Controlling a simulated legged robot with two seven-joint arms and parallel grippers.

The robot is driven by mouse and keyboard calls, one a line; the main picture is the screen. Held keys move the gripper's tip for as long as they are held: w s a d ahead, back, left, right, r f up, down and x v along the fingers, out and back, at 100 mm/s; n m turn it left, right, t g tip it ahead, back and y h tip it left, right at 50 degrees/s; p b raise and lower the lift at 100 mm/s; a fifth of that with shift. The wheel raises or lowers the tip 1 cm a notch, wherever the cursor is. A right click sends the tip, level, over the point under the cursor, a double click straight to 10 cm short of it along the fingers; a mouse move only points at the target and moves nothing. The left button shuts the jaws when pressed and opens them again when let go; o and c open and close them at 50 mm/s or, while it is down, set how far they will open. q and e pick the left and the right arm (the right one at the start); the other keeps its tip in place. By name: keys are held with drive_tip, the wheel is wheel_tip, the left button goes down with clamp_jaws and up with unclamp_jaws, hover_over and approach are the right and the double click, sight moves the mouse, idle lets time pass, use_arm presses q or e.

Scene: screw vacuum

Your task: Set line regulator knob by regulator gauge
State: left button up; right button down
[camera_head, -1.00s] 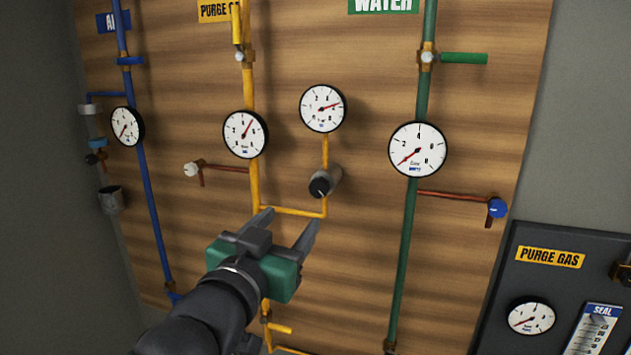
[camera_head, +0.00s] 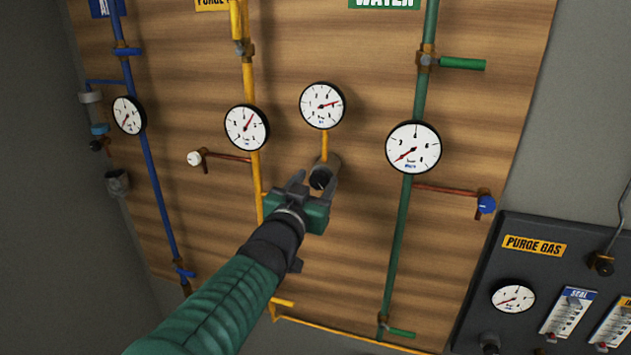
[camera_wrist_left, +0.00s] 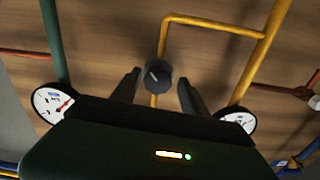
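The line regulator knob (camera_head: 320,180) is a dark round knob on a grey body on the yellow purge gas branch, below the regulator gauge (camera_head: 322,106). That gauge has a white face, and its red needle points to the right. My left gripper (camera_head: 318,186) is at the knob, with its fingers open on either side of it. In the left wrist view the knob (camera_wrist_left: 158,77) shows between the two spread fingertips, with a visible gap on each side. A pale mark shows on the knob's face. My right gripper is not in view.
Another gauge (camera_head: 247,127) sits on the yellow pipe to the left, and a water gauge (camera_head: 413,148) on the green pipe to the right. A white-tipped valve handle (camera_head: 195,158) and a blue-tipped one (camera_head: 486,204) stick out. A dark purge gas panel (camera_head: 535,270) stands lower right.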

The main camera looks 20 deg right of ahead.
use_arm(q)
drive_tip(key=c, duration=0.5)
drive_tip(key=shift+s+d, duration=0.1)
drive_tip(key=shift+d, duration=0.1)
clamp_jaws()
drive_tip(key=b, duration=0.1)
drive_tip(key=m+b, duration=0.1)
drive_tip(key=b, duration=0.1)
drive_tip(key=shift+a+f+m, duration=0.1)
drive_tip(key=shift+f+m, duration=0.15)
drive_tip(key=shift+m, duration=0.05)
drive_tip(key=shift+r+m+b, duration=0.15)
drive_tip(key=shift+m+b, duration=0.25)
drive_tip(key=shift+r, duration=0.2)
drive_tip(key=shift+o, duration=1.5)
unclamp_jaws()
drive_tip(key=o, duration=0.4)
drive_tip(key=shift+o, duration=0.2)
drive_tip(key=shift+w+d, duration=0.2)
